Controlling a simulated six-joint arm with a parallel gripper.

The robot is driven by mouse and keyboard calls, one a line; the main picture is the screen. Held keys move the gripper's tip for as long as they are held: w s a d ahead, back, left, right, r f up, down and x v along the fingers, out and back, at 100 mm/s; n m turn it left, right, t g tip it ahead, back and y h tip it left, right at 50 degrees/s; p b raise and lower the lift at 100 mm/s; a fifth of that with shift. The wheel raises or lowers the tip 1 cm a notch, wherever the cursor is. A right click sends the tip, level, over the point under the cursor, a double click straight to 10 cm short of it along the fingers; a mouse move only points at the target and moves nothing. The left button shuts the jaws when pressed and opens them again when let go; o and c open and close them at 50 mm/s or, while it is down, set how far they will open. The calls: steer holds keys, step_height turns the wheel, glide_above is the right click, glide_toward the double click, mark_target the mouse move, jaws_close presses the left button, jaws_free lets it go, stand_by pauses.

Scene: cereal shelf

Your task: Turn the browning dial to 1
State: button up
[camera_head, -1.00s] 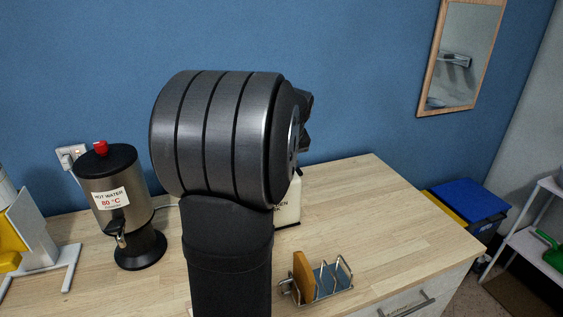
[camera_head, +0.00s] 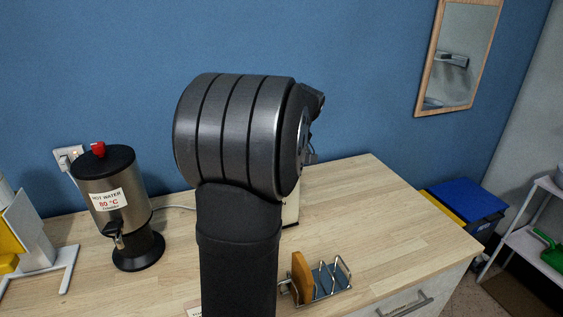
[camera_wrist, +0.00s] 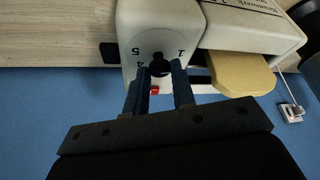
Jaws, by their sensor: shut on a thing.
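The toaster (camera_wrist: 150,20) is cream with a black browning dial (camera_wrist: 158,66) on its end. The figures 5, 4 and 1 show around the dial in the wrist view. My gripper (camera_wrist: 160,69) has its two dark fingers on either side of the dial, shut on it. The fingers cover part of the scale, and I cannot tell which figure the dial points at. A red button (camera_wrist: 154,91) shows between the fingers. In the head view my arm hides nearly all of the toaster (camera_head: 291,209), and the fingers are hidden.
A hot water urn (camera_head: 118,205) stands left on the wooden counter (camera_head: 385,215). A wire toast rack (camera_head: 325,283) with toast stands at the front right. The counter's right part is clear. A mirror (camera_head: 458,60) hangs on the wall.

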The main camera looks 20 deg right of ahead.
steer(key=o, duration=1)
steer(key=v, duration=1.7)
steer(key=shift+s+r, duration=0.15)
steer(key=x, duration=1.7)
steer(key=shift+w, duration=0.2)
